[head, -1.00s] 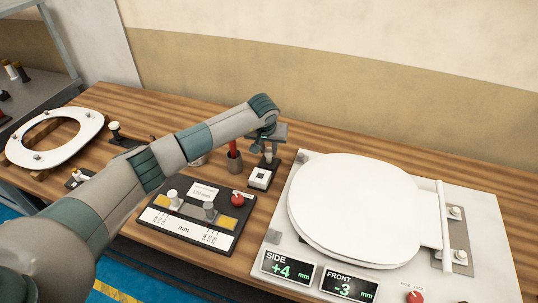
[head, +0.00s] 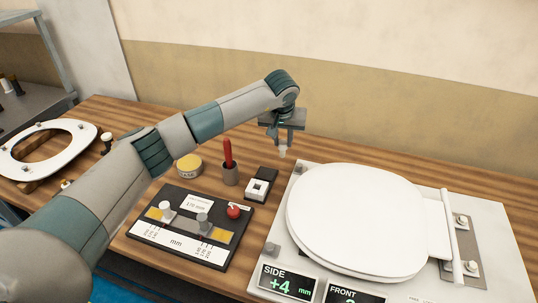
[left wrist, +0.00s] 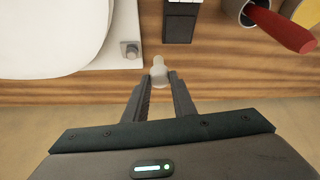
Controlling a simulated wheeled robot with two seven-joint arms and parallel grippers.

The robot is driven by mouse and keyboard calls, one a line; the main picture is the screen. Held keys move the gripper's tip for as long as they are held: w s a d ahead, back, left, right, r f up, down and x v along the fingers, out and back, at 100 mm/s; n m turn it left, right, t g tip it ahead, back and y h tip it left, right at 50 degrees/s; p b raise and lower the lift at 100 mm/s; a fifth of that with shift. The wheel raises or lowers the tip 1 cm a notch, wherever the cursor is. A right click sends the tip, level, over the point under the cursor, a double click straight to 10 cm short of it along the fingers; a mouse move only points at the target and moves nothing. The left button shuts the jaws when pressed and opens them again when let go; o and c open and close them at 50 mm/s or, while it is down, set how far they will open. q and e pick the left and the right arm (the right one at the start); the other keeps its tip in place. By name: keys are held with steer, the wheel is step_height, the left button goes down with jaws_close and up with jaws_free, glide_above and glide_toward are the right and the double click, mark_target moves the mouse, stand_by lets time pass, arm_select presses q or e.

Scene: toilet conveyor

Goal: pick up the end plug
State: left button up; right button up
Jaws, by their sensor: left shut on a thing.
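The end plug (head: 282,152) is a small pale piece at the tips of my left gripper (head: 284,138). The left gripper is shut on it and holds it above the table, behind the small black-and-white holder. In the left wrist view the plug (left wrist: 158,72) sticks out between the two fingertips, its rounded end pointing away from the gripper. Its lower part is hidden between the fingers. My right gripper is in neither view.
The small black-and-white holder (head: 257,189) stands beside a cup (head: 230,176) with a red tool. A white toilet seat (head: 355,220) lies on a pale fixture plate (head: 490,230) at the right. A black measuring board (head: 190,239) lies in front.

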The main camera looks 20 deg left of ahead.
arm_select(q)
steer(key=w+d+r+b, duration=0.2)
steer(key=d+r, duration=0.1)
steer(key=d, duration=0.2)
steer(key=shift+w+d+r, duration=0.2)
steer(key=shift+d+r, duration=0.2)
steer(key=shift+s, duration=0.1)
